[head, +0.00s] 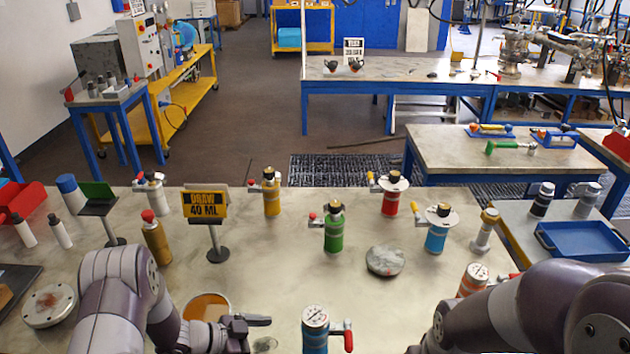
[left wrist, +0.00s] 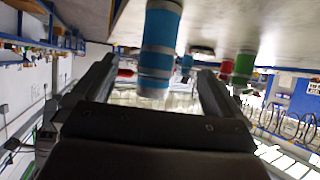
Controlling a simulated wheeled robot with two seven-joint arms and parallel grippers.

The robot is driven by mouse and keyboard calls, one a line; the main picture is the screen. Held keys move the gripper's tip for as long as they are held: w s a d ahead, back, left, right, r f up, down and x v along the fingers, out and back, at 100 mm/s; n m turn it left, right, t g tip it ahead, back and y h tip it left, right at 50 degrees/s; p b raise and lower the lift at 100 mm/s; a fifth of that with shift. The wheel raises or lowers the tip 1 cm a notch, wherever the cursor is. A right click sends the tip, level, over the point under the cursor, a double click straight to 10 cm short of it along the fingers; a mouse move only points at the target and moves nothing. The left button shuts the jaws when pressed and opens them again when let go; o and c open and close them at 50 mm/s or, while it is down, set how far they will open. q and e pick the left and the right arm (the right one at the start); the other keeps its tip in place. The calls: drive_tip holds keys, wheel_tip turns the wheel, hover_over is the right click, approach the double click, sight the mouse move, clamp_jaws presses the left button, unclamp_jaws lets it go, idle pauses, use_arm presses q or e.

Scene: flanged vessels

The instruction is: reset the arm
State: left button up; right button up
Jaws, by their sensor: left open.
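My left gripper (head: 250,332) is low over the front of the bench, left of a blue vessel (head: 315,335) with a gauge top and red handle. In the left wrist view my gripper (left wrist: 155,75) is open, its fingers spread apart. A blue banded vessel (left wrist: 160,45) shows beyond and between them, with nothing held. Its distance from the fingers is hard to judge. My right arm fills the lower right of the head view; its gripper is out of the picture.
A green vessel (head: 334,230), a yellow one (head: 271,195), a red one (head: 391,195) and another blue one (head: 437,230) stand on the bench. A "DRAW 40 ML" sign (head: 205,206) and a round disc (head: 385,261) stand among them. An orange-filled dish (head: 207,306) lies beside my left gripper.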

use_arm(q)
drive_tip(key=a+f+n+y, duration=0.1)
drive_tip(key=a, duration=0.1)
drive_tip(key=a+f+n+y, duration=0.1)
drive_tip(key=a+f+y, duration=0.1)
drive_tip(key=a+f+n+t+y, duration=0.1)
drive_tip(key=y, duration=0.1)
drive_tip(key=shift+w+a+f, duration=0.25)
drive_tip(key=shift+w+a, duration=0.1)
drive_tip(key=shift+a, duration=0.05)
drive_tip(key=a+n+y, duration=0.1)
drive_tip(key=a, duration=0.1)
drive_tip(key=s+a+r+n+y, duration=0.1)
drive_tip(key=a+y, duration=0.1)
drive_tip(key=s+a+n+y, duration=0.1)
drive_tip(key=a, duration=0.1)
drive_tip(key=shift+r+n+g+y, duration=0.3)
drive_tip(key=shift+n+g, duration=0.1)
drive_tip(key=s+d+r+n+g+y, duration=0.1)
drive_tip(key=s+d+r+n, duration=0.1)
drive_tip(key=s+r, duration=0.5)
drive_tip(key=s+d+r+n+g, duration=0.2)
drive_tip(key=s+r+n, duration=0.3)
drive_tip(key=s+r, duration=0.3)
drive_tip(key=shift+d+r+y, duration=0.25)
drive_tip(key=shift+r+y, duration=0.15)
drive_tip(key=shift+r, duration=0.15)
drive_tip(key=shift+s, duration=0.2)
drive_tip(key=shift+w, duration=0.1)
